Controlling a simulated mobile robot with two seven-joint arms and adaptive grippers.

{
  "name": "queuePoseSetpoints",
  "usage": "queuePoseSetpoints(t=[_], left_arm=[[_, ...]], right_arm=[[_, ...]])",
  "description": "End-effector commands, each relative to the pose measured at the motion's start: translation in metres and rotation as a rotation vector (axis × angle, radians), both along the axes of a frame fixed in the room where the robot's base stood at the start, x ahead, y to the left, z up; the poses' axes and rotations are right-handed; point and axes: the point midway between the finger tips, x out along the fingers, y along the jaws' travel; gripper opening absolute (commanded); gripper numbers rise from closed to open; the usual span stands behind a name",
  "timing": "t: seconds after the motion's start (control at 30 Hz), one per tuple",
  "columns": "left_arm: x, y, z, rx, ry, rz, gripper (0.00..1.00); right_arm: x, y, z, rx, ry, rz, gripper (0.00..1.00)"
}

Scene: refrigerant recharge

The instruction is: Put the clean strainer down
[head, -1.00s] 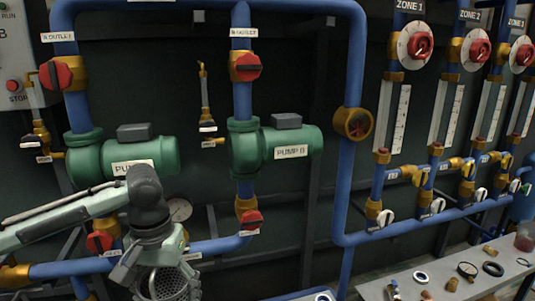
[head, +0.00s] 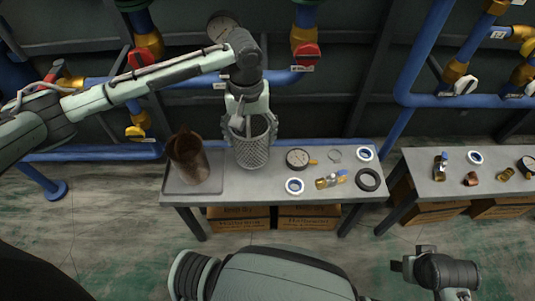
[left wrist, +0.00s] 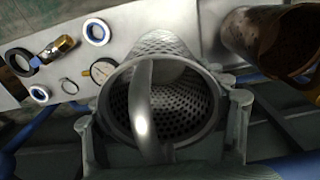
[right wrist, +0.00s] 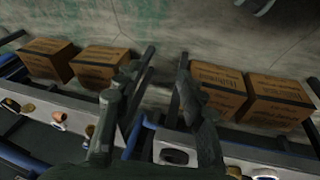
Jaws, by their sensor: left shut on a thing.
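The clean strainer (head: 252,152) is a grey mesh basket with a bail handle. My left gripper (head: 247,112) is shut on it from above and holds it upright over the left bench, between the rusty strainer and the gauge. I cannot tell if its base touches the bench top. In the left wrist view the handle and perforated inside of the strainer (left wrist: 160,100) show between the fingers (left wrist: 163,125). A rusty brown strainer (head: 187,157) stands in a shallow tray (head: 192,190) to its left. My right gripper (right wrist: 155,110) is open and empty, away from the strainer.
A gauge (head: 298,158), white-and-blue rings (head: 295,186), a brass fitting (head: 330,180) and a black ring (head: 368,180) lie right of the strainer on the bench (head: 225,190). A second bench (head: 425,180) stands right. Cardboard boxes (head: 240,218) sit below.

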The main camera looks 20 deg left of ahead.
Motion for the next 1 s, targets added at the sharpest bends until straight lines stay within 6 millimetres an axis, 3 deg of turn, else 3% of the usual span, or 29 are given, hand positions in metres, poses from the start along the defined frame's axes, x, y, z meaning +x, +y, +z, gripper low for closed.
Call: queuePoseSetpoints(t=[0.13,0.37,0.57,0.7,0.97,1.0], left_arm=[[0.000,0.000,-0.029,0.001,0.000,-0.001,0.38],[0.000,0.000,-0.048,0.001,0.000,-0.001,0.38],[0.000,0.001,-0.075,0.002,0.000,-0.002,0.38],[0.000,0.000,-0.078,0.001,-0.002,-0.002,0.38],[0.000,0.000,-0.080,0.000,-0.001,-0.003,0.38],[0.000,0.000,-0.081,0.000,-0.001,-0.003,0.75]], right_arm=[[-0.013,0.002,0.003,-0.001,0.017,-0.001,0.40],[-0.016,0.005,0.012,0.004,0.013,-0.003,0.40],[-0.016,0.005,0.018,0.000,0.011,-0.007,0.40],[-0.015,0.006,0.028,0.000,0.001,-0.007,0.40],[-0.014,0.005,0.028,-0.001,-0.001,-0.006,0.40],[-0.014,0.005,0.024,-0.002,0.001,-0.006,0.40]])
